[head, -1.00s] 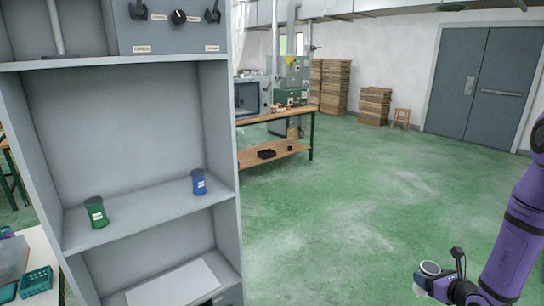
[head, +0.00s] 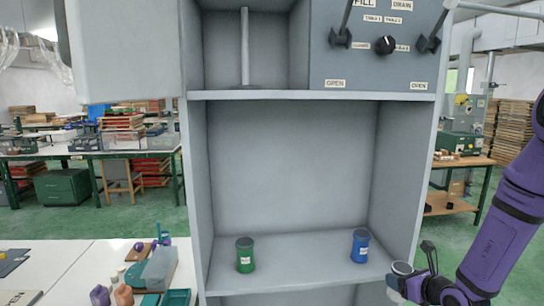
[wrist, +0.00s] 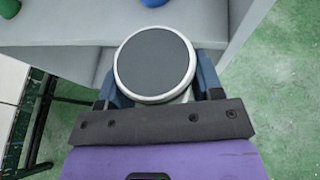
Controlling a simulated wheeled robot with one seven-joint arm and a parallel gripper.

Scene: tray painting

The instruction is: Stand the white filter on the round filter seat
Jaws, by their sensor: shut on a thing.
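My gripper (head: 412,283) is at the lower right of the head view, in front of the cabinet's right edge. It is shut on the white filter (head: 402,268), a short round piece with a dark grey top face and a pale rim. In the wrist view the filter (wrist: 154,62) sits between the blue fingers of my gripper (wrist: 160,92), its dark face towards the camera; its lower part is mostly hidden. I cannot pick out the round filter seat for certain in either view.
A grey cabinet (head: 196,190) stands ahead. Its middle shelf (head: 300,262) holds a green jar (head: 245,255) and a blue jar (head: 360,246), with bare room between them. Levers and a knob (head: 384,45) are above right. A cluttered white table (head: 60,262) is at lower left.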

